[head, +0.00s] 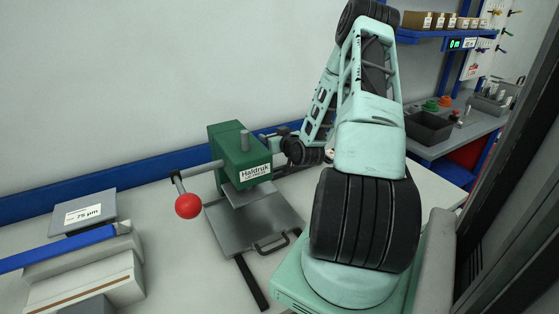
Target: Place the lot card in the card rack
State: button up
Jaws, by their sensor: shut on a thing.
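My arm rises at the right and folds down toward the back of the bench. My gripper (279,135) is at its far end, just right of the green press. It shows small and dark, partly covered by my wrist and the press. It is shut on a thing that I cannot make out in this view. I cannot pick out the lot card or the card rack.
The green press (235,150) has a grey plate (232,222) in front and a red ball lever (188,206) at left. A grey box labelled 75 µm (85,212) and a blue-and-white unit (85,270) stand left. A side bench holds a dark bin (429,127).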

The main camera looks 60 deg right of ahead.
jog(key=shift+f+p, duration=0.75)
jog(key=shift+f, duration=3.1)
jog(key=o, duration=1)
jog(key=shift+c, duration=0.2)
jog(key=shift+s, duration=0.1)
jog(key=b+v, duration=0.4)
jog(key=v, duration=0.8)
